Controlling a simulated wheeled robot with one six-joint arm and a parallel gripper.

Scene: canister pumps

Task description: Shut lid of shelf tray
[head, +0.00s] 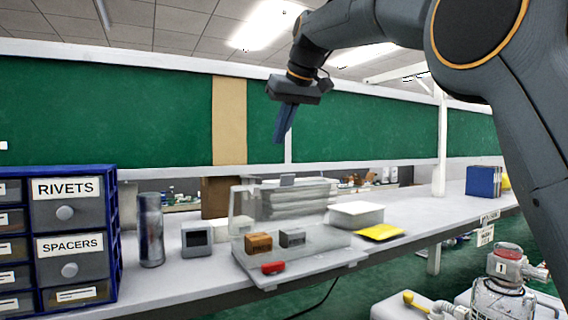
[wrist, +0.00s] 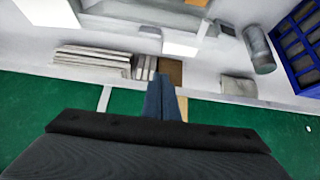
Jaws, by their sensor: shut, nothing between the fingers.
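The shelf tray (head: 315,262) is a clear, shallow tray on the grey bench. Its lid (head: 292,207) looks like a see-through panel standing raised at the tray's back edge, with a small grey tab on top. A brown block (head: 258,243) and a dark grey block (head: 292,238) sit in the tray, and a red piece (head: 273,267) is at its front edge. My gripper (head: 281,141) is shut and empty, pointing down in the air above and behind the lid. Its fingers (wrist: 160,80) also show in the wrist view, touching nothing visible.
A blue drawer cabinet (head: 112,235), a dark cylinder (head: 150,230) and a small grey device (head: 197,239) stand left of the tray. A white box (head: 356,214) and a yellow packet (head: 380,232) lie to its right. A green wall panel (head: 365,130) is behind.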

